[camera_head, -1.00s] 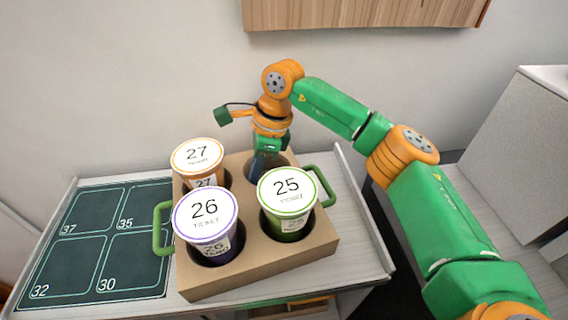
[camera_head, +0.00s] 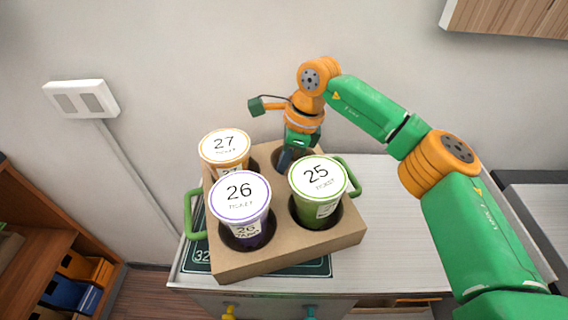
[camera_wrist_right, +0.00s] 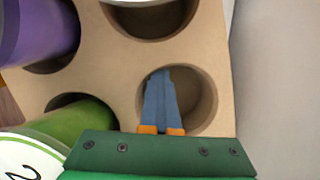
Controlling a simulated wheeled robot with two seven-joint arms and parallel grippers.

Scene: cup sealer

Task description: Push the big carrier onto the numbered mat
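The big carrier (camera_head: 290,258) is a cardboard block with green side handles. It holds an orange-rimmed cup 27 (camera_head: 225,147), a purple cup 26 (camera_head: 241,197) and a green cup 25 (camera_head: 318,178). The carrier covers most of the dark green numbered mat (camera_head: 200,262); a strip with 32 shows at the front left. My right gripper (camera_head: 287,157) reaches down into the cupless back right hole. In the right wrist view its blue fingers (camera_wrist_right: 161,98) are together inside that hole, with nothing between them. My left gripper is out of view.
The pale table top (camera_head: 385,235) is bare to the right of the carrier. A wall stands close behind it. A wooden shelf (camera_head: 35,215) with binders stands at the left, beyond a gap. A socket (camera_head: 82,98) is on the wall.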

